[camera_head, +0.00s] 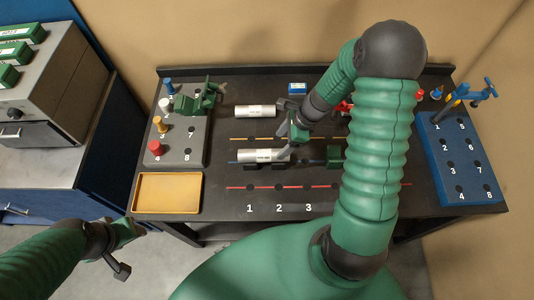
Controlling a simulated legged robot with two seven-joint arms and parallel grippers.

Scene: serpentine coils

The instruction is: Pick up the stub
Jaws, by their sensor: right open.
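Two pale grey cylinders with white labels lie on the dark workbench. One cylinder (255,111) is at the back; the other cylinder (263,155) lies nearer, along a blue line. The labels are too small to read, so I cannot tell which is the stub. My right gripper (283,150) is open, pointing down at the right part of the nearer cylinder. Its fingertips overlap the cylinder in view; I cannot tell whether they touch it. My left gripper (138,229) is off the bench's front left corner, away from both cylinders; its jaws are unclear.
A grey numbered block (190,155) with colored pegs and a green tool stands left, behind a yellow tray (167,193). A blue numbered block (462,165) is at right. A green block (334,156) sits right of the nearer cylinder. My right arm hides part of the bench.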

